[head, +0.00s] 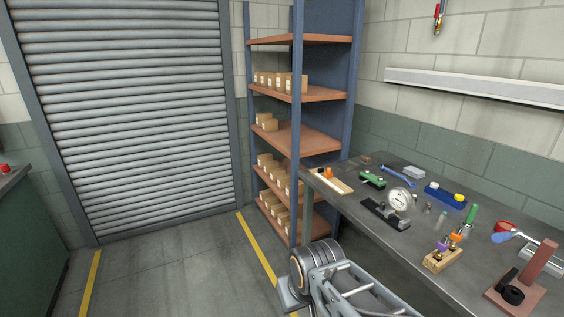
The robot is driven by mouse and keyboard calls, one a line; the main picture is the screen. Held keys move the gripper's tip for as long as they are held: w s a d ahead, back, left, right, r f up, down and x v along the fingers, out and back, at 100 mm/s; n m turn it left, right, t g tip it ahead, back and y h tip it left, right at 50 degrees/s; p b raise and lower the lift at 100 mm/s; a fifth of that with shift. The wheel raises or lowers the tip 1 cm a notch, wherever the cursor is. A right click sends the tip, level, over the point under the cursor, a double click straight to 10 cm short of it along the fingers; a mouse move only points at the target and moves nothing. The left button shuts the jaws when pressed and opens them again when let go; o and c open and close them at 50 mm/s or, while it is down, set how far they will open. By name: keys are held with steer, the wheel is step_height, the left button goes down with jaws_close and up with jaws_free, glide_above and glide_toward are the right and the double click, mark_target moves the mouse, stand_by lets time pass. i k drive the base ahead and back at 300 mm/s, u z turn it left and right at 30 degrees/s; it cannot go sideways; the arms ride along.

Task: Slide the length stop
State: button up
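No part on the workbench (385,235) can be singled out as the length stop at this size. One candidate is the dark rail-like fixture (385,214) with a small block on it, beside the round gauge (400,201). Another is the tan block with small dark and orange parts (331,180) at the bench's left end. My arm shows at the bottom centre, just left of and in front of the bench. My gripper cannot be made out in the head view.
A green fixture (372,180), a blue tray (445,196), a wooden tool block (440,260) and a reddish-brown stand (515,295) crowd the bench. A shelf rack (298,100) with small boxes stands behind its left end. Open floor (170,275) lies left, before a roller shutter (135,110).

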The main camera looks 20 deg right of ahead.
mark_target(327, 175)
steer(key=u, duration=0.1)
steer(key=i, duration=1.2)
steer(key=z, duration=0.75)
steer(key=i, duration=0.85)
steer(key=z, duration=0.5)
